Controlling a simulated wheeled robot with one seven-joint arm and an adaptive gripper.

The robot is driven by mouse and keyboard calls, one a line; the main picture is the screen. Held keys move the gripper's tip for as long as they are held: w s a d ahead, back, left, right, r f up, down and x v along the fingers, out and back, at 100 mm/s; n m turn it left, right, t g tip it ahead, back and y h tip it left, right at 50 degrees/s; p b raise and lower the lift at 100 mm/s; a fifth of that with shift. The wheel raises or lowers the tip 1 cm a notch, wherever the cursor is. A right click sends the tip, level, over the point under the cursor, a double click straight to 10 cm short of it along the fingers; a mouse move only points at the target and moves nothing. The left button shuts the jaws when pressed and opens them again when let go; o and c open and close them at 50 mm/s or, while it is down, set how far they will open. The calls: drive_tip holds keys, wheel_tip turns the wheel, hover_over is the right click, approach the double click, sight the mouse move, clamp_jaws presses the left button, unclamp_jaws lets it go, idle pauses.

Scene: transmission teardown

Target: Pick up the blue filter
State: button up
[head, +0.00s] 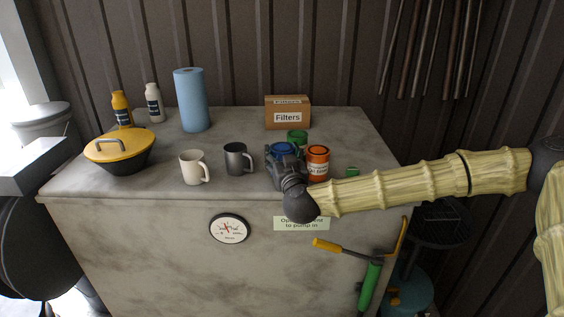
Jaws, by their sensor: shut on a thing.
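The blue filter (283,148) is a short blue canister near the front right of the grey countertop, with its top showing. My gripper (284,158) reaches in from the right and is shut around it, hiding most of its side. I cannot tell whether the filter's base touches the counter. An orange filter (318,163) with a label stands close to the right of my gripper. A green filter (297,137) stands just behind the blue one, partly hidden.
A dark mug (237,159) and a white mug (193,167) stand to the left. A cardboard box marked Filters (288,116) and a blue paper roll (191,100) stand behind. A yellow-lidded pot (119,150) is at far left. The countertop's (240,196) front edge is close below.

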drive_tip(key=shift+r+b, duration=0.45)
drive_tip(key=shift+r, duration=0.4)
drive_tip(key=s+d+r+b, duration=0.1)
drive_tip(key=s+d+b, duration=0.1)
drive_tip(key=s, duration=0.5)
drive_tip(key=s+d+b, duration=0.2)
drive_tip(key=s+b, duration=0.1)
drive_tip(key=s, duration=0.5)
drive_tip(key=shift+s+r, duration=0.25)
drive_tip(key=shift+r, duration=0.15)
drive_tip(key=shift+a, duration=0.1)
